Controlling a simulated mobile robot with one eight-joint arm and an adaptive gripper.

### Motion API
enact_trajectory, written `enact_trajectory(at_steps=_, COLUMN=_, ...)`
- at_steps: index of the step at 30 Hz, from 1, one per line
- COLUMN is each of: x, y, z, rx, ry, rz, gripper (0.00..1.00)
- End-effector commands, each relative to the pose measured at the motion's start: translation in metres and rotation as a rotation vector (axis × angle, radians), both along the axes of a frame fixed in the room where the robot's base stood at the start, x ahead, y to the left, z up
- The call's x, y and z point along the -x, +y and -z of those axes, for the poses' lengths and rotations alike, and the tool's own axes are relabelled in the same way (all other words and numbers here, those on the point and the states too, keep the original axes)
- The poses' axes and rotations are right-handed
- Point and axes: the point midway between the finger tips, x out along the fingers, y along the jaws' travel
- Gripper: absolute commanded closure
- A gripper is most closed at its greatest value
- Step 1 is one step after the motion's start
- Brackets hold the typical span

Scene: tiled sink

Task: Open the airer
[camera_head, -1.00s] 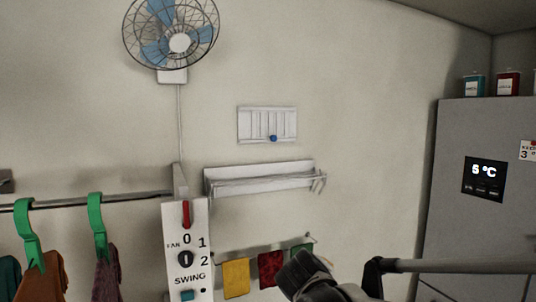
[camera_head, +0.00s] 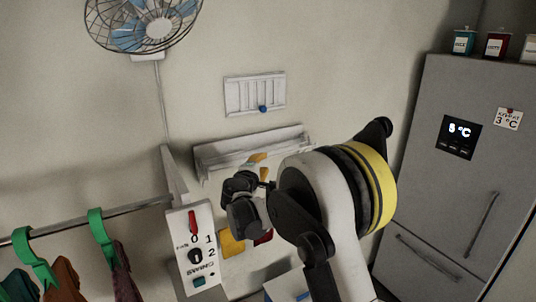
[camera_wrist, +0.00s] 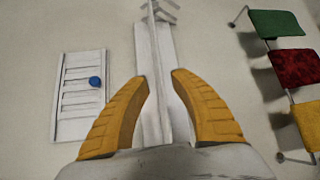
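The airer is a white wall-mounted rack (camera_head: 215,152) on the wall, left of my arm in the head view. In the head view my gripper (camera_head: 258,165) is in front of the airer. I cannot tell whether a finger touches the bar.
A white slatted panel with a blue knob (camera_head: 255,95) is above the airer. A fan control box (camera_head: 194,245) and a rail with green hangers (camera_head: 97,228) are at left. Coloured cloths (camera_wrist: 290,67) hang below the airer. A grey fridge (camera_head: 430,190) stands at right.

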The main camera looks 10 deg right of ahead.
Motion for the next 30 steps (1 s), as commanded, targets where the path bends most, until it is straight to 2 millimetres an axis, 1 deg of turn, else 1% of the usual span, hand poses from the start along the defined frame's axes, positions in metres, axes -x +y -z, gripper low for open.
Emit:
enact_trajectory(at_steps=1, x=-0.010, y=-0.006, z=0.000, rx=-0.001, ry=-0.001, rz=0.002, gripper=0.71)
enact_trajectory(at_steps=3, x=-0.023, y=-0.013, z=0.001, rx=-0.001, ry=-0.001, rz=0.002, gripper=0.71)
enact_trajectory(at_steps=9, x=-0.050, y=-0.027, z=0.006, rx=-0.001, ry=-0.001, rz=0.001, gripper=0.71)
enact_trajectory(at_steps=12, x=-0.058, y=-0.031, z=0.008, rx=-0.001, ry=0.000, rz=0.000, gripper=0.71)
enact_trajectory(at_steps=15, x=-0.061, y=-0.032, z=0.008, rx=-0.001, ry=0.000, rz=0.000, gripper=0.71)
enact_trajectory(at_steps=22, x=-0.061, y=-0.032, z=0.009, rx=-0.002, ry=0.000, rz=-0.001, gripper=0.71)
enact_trajectory(at_steps=23, x=-0.061, y=-0.032, z=0.009, rx=-0.002, ry=0.000, rz=-0.001, gripper=0.75)
enact_trajectory(at_steps=24, x=-0.061, y=-0.032, z=0.009, rx=-0.002, ry=0.000, rz=-0.001, gripper=0.88)
enact_trajectory(at_steps=25, x=-0.061, y=-0.032, z=0.009, rx=-0.002, ry=0.000, rz=-0.001, gripper=0.97)
enact_trajectory(at_steps=26, x=-0.061, y=-0.032, z=0.009, rx=-0.002, ry=0.000, rz=-0.001, gripper=1.00)
enact_trajectory(at_steps=30, x=-0.061, y=-0.032, z=0.009, rx=-0.002, ry=0.000, rz=-0.001, gripper=1.00)
